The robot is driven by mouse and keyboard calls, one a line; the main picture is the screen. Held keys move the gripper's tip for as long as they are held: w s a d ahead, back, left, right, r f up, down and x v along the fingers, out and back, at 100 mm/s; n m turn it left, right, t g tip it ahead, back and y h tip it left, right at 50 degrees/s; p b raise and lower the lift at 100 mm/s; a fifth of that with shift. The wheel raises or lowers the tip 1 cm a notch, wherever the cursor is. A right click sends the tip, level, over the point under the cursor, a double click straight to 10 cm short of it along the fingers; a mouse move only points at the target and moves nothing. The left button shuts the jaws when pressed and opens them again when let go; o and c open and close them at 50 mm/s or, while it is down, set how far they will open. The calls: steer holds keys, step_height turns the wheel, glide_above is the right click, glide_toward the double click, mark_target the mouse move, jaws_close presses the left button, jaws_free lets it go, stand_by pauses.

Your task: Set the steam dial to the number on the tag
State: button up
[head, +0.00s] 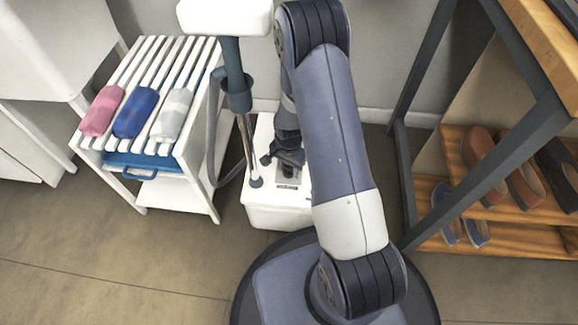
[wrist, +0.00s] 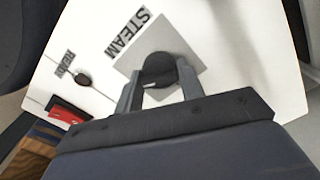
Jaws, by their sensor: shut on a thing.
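The steam dial (wrist: 158,70) is a round dark knob on a grey square plate, with the word STEAM beside it on the white top of the steamer. In the wrist view my gripper (wrist: 158,84) has one finger on each side of the knob and is shut on it. A light mark shows on the knob near the fingers. In the head view my gripper (head: 288,158) reaches down to the top of the white steamer base (head: 268,215), and the dial is mostly hidden there. No numbered tag is readable in either view.
A small black button (wrist: 84,80) sits by the word READY. A steamer pole (head: 247,140) stands close left of my gripper. A white slatted rack (head: 205,75) with rolled cloths is at left. A shoe shelf (head: 495,240) is at right.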

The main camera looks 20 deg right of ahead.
mark_target(289, 168)
steer(key=shift+m, duration=0.4)
steer(key=o, duration=1)
step_height(289, 168, up, 11)
steer(key=p, duration=0.4)
steer(key=shift+f, duration=0.15)
step_height(289, 168, down, 11)
steer(key=b, duration=0.4)
steer(key=shift+r, duration=0.25)
